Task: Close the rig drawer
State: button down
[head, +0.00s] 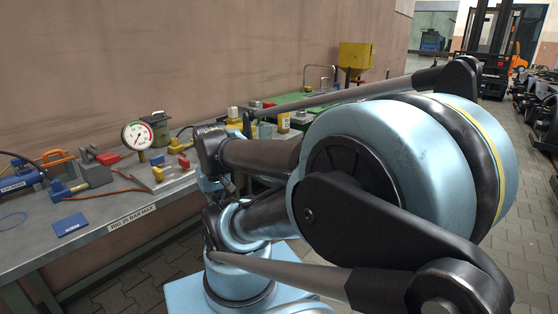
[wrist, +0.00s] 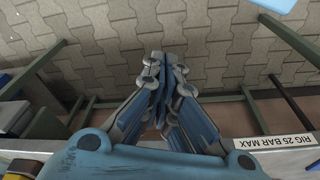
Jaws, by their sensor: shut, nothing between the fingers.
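My gripper (wrist: 163,62) is shut and empty in the wrist view. Its fingers point out over the paved floor beside the bench's front edge. The rig bench (head: 110,212) runs along the wall at the left of the head view, with a label reading "RIG 25 BAR MAX" (head: 132,218) on its front edge. The same label (wrist: 277,142) shows right of my gripper in the wrist view. I cannot make out the rig drawer in either view; my arm covers the right part of the bench front. I cannot tell whether the gripper touches anything.
A pressure gauge (head: 137,136), a blue card (head: 69,225) and several valves and hoses lie on the bench. Green bench legs (wrist: 302,45) show at the sides of the wrist view. A yellow hopper (head: 355,56) and a forklift (head: 490,45) stand farther back. The floor is clear below my gripper.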

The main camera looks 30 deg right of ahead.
jog(key=shift+w+d, duration=0.1)
jog(key=shift+w, duration=0.15)
jog(key=w+d+r+m+t+y, duration=0.15)
jog(key=w+d+r+m, duration=0.25)
jog(key=w+d+m, duration=0.4)
jog(key=w+d+r+m+y, duration=0.25)
jog(key=w+d+m, duration=0.35)
jog(key=w+m, duration=0.3)
jog(key=d+f+m+t, duration=0.3)
jog(key=d+m, duration=0.4)
jog(key=d, duration=0.8)
jog(key=d+f+m+t, duration=0.2)
jog(key=d+m, duration=0.6)
jog(key=d, duration=0.8)
jog(key=w+r+x, duration=0.2)
jog(key=x, duration=1.1)
